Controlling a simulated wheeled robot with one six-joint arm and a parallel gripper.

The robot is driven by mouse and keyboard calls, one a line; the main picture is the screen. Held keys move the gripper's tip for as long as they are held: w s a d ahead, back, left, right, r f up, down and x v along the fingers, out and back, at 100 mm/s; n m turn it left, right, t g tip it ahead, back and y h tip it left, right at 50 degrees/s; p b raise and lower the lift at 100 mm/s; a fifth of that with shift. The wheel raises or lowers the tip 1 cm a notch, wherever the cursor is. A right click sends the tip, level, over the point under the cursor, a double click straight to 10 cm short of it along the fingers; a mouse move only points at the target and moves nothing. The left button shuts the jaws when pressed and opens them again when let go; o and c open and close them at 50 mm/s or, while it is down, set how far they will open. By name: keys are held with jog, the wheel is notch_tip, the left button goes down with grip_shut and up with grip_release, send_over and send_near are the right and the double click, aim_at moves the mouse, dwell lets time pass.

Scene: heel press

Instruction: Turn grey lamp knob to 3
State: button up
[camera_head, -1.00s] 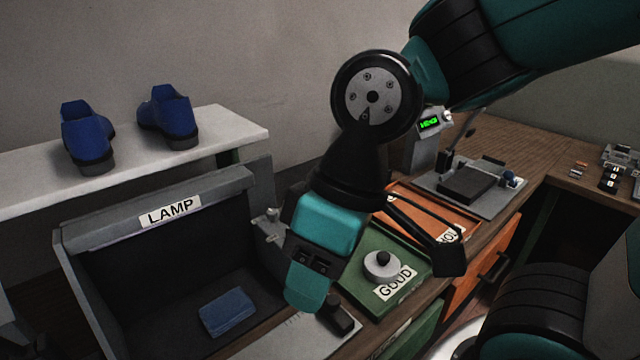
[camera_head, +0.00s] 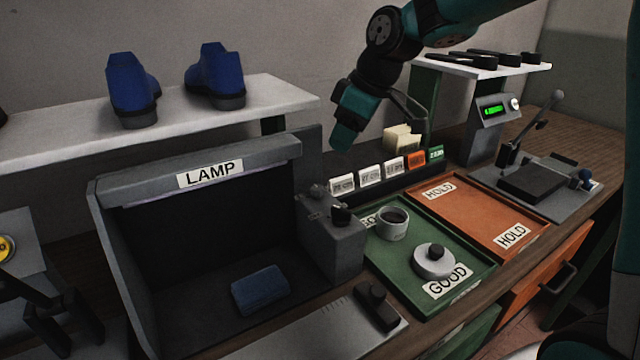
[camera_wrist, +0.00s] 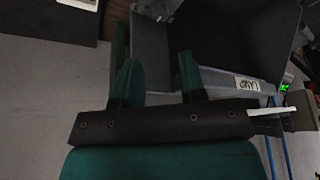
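The grey lamp booth (camera_head: 205,240) with its LAMP label stands left of centre in the head view. A grey control box (camera_head: 335,245) is at its right side. A small grey knob (camera_head: 318,190) sits on top of this box, and a dark knob (camera_head: 341,214) sits on its front edge. Any dial marks are too small to read. My gripper (camera_head: 345,140) is above and behind the box, apart from both knobs. In the wrist view my gripper (camera_wrist: 157,68) has its two fingers apart with nothing held between them; the booth (camera_wrist: 215,45) appears upside down beyond them.
A blue block (camera_head: 259,290) lies in the booth. A card row (camera_head: 370,177) stands behind. Blue shoes stand on the shelf (camera_head: 60,145).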

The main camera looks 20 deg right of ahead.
aim_at(318, 188)
jog(key=p+x, duration=0.1)
jog(key=x, duration=1.1)
jog(key=shift+c, duration=0.5)
jog(key=shift+a, duration=0.1)
jog(key=c, duration=0.5)
